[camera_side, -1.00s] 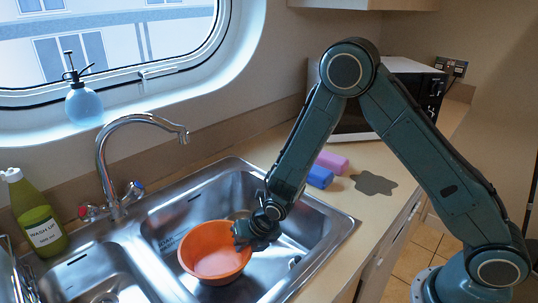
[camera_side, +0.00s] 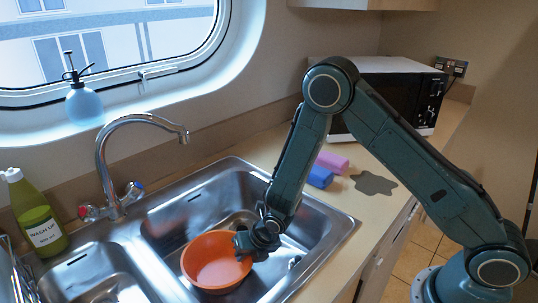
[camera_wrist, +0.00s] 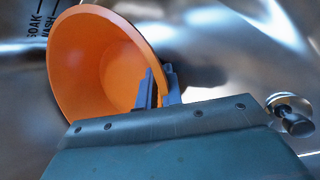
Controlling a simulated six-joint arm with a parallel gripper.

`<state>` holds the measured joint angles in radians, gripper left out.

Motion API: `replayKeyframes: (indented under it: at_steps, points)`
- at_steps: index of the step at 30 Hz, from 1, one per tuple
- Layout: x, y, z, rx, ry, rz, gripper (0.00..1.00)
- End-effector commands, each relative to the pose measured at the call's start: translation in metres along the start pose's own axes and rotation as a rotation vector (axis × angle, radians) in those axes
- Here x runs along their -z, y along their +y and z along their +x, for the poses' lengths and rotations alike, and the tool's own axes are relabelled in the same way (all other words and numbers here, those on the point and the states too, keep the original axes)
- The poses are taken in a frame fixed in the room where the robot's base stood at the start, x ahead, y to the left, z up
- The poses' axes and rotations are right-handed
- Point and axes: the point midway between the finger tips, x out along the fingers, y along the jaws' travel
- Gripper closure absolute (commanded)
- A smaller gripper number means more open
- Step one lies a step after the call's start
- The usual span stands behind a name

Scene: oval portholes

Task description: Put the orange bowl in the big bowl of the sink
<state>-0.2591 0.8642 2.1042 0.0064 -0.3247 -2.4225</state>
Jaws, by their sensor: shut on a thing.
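The orange bowl (camera_side: 216,262) is inside the big bowl of the sink (camera_side: 318,228), toward its front left. It also shows in the wrist view (camera_wrist: 95,62), where it looks tilted. My gripper (camera_side: 243,243) is shut on the right rim of the orange bowl. In the wrist view, the two fingers (camera_wrist: 158,88) stand either side of the rim. I cannot tell whether the orange bowl touches the sink floor.
A chrome tap (camera_side: 103,160) rises behind the sink. A green wash-up bottle (camera_side: 38,222) stands at the left. Blue (camera_side: 320,177) and pink (camera_side: 333,161) blocks lie on the counter, near a dark flat patch (camera_side: 374,183) and a microwave (camera_side: 395,92).

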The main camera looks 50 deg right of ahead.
Motion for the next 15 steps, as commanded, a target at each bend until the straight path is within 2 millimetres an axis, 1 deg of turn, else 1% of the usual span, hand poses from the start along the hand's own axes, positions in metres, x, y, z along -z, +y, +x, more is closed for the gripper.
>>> replayKeyframes:
  at_steps: [4,5,6,7,8,15]
  points:
    - [0.0012,-0.0010,0.0027,0.000,0.001,0.000,1.00]
    - [0.0012,-0.0010,0.0024,0.001,0.001,0.000,0.87]
    - [0.0011,-0.0009,0.0023,0.001,0.001,0.000,0.79]
    - [0.0011,-0.0009,0.0023,0.001,0.001,0.000,0.73]
    - [0.0011,-0.0009,0.0022,0.001,0.001,0.000,0.71]
    - [0.0009,-0.0008,0.0021,0.000,0.000,0.000,0.71]
